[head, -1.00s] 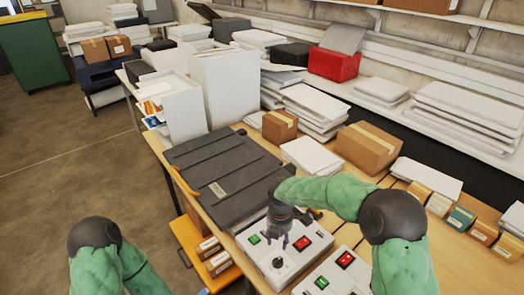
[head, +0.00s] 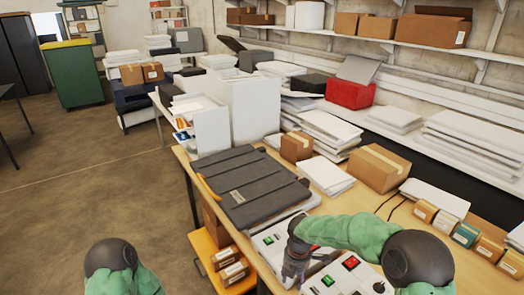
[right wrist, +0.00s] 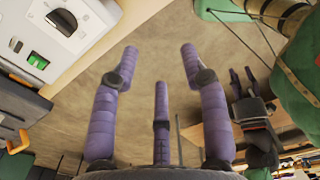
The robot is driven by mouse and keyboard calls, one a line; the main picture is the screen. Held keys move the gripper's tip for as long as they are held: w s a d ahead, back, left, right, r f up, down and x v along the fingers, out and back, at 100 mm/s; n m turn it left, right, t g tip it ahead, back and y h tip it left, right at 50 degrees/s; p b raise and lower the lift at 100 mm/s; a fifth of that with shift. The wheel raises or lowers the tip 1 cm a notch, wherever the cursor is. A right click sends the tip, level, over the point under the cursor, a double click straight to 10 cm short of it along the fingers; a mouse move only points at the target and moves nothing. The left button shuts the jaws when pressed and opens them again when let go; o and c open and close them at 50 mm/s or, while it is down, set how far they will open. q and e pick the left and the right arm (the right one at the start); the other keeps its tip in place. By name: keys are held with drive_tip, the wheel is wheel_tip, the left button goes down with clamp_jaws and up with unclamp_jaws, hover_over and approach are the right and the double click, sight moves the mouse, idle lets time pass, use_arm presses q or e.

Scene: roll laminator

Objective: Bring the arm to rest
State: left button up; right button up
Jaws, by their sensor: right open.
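My right gripper (head: 292,276) hangs fingers down in the head view, near the front of the first control panel (head: 257,243). In the right wrist view its purple fingers (right wrist: 158,62) are spread and empty, with brown floor between them.
A dark ribbed lid (head: 250,185) lies behind the first panel. A second panel (head: 345,280) with green and red switches stands to the right. Boxes (head: 373,168) and paper stacks (head: 325,175) fill the table's back. An orange shelf (head: 205,250) stands below the front edge; floor lies left.

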drive_tip(key=s+f+m+y, duration=0.1)
drive_tip(key=s+f+m, duration=0.35)
drive_tip(key=f, duration=0.35)
drive_tip(key=s+f+m+y, duration=0.2)
drive_tip(key=s+f+m, duration=0.2)
drive_tip(key=f+m, duration=0.25)
drive_tip(key=s+d+f+m, duration=0.1)
drive_tip(key=s+f+m, duration=0.3)
drive_tip(key=s+m, duration=0.4)
drive_tip(key=s+f+m, duration=0.5)
drive_tip(key=s+m, duration=0.4)
use_arm(q)
wheel_tip(320, 180, down, 17)
drive_tip(key=w+b, duration=0.1)
drive_tip(key=b, duration=1.5)
drive_tip(key=shift+b, duration=0.3)
use_arm(e)
wheel_tip(320, 180, down, 15)
drive_tip(key=w+a+n, duration=0.1)
drive_tip(key=w, duration=0.1)
drive_tip(key=shift+w+a+y, duration=0.25)
drive_tip(key=shift+w+y, duration=0.05)
drive_tip(key=shift+y, duration=0.1)
